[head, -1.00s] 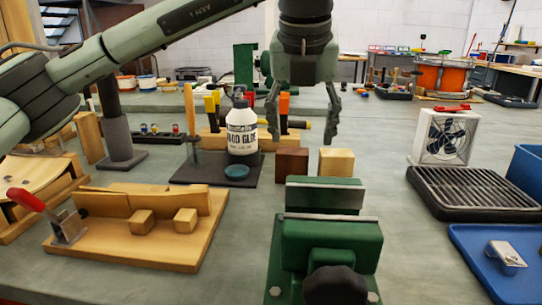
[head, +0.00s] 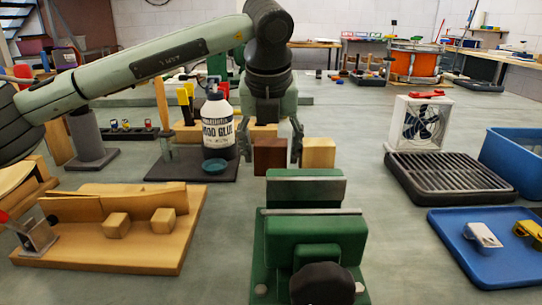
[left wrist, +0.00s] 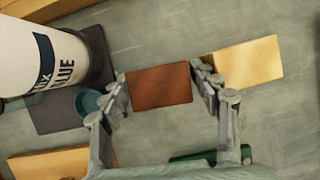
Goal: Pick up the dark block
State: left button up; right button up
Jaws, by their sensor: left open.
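The dark block (head: 270,156) is a reddish-brown cube on the bench behind the green vise. In the left wrist view the dark block (left wrist: 160,86) lies between the two fingers of my open left gripper (left wrist: 162,92). The fingers flank it left and right, and I cannot tell whether they touch it. In the head view my left gripper (head: 272,148) points down over the block, one finger on each side. A pale wooden block (head: 318,153) stands just right of the right finger, and it also shows in the left wrist view (left wrist: 248,62). My right gripper is not in view.
A wood glue bottle (head: 218,128) and a small teal lid (head: 214,167) stand on a dark mat close left of the gripper. The green vise (head: 312,237) is in front. A black grate (head: 452,180) and blue tray (head: 470,262) lie right.

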pick_arm(q)
jog(key=c, duration=1)
jog(key=shift+o, duration=0.2)
